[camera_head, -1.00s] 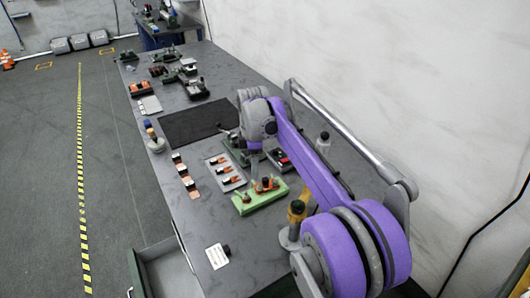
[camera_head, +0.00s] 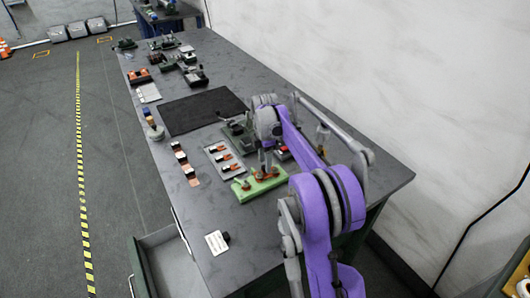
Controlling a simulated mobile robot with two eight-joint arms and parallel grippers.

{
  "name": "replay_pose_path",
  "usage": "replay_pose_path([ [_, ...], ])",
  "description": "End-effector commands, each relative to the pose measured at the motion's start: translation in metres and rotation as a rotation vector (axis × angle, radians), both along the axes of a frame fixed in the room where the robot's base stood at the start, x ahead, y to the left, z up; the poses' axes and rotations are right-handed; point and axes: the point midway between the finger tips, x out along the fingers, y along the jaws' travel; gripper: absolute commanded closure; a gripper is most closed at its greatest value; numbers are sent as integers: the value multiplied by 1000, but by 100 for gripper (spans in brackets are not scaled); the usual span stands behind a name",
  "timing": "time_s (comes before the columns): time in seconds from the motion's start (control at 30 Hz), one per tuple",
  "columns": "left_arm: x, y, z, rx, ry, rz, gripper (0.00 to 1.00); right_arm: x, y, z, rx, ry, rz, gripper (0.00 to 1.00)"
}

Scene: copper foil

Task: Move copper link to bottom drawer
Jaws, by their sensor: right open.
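A light green fixture (camera_head: 250,193) lies on the workbench and bears small copper-coloured parts (camera_head: 245,186); I cannot tell which of them is the copper link. My right gripper (camera_head: 266,168) points down over the right part of this fixture, open, with its fingertips close to the copper there. Whether they touch it is too small to tell. A drawer (camera_head: 146,271) is pulled out at the front left of the bench; its visible inside looks empty. My left gripper is not in view.
A grey tray (camera_head: 216,151) with several copper pieces lies left of the fixture. More small blocks (camera_head: 181,157) line the front edge. A black mat (camera_head: 188,112) lies farther back.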

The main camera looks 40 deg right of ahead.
Motion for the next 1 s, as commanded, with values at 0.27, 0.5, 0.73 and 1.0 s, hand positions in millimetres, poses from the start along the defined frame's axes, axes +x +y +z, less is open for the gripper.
replay_pose_path([
  [0.27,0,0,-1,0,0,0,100,0,0,-13,0,0,0,43],
  [0.5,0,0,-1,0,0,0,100,0,0,-13,0,0,0,52],
  [0.73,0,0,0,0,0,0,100,0,0,-13,0,0,0,93],
  [1.0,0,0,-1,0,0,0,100,0,0,-13,0,0,0,80],
])
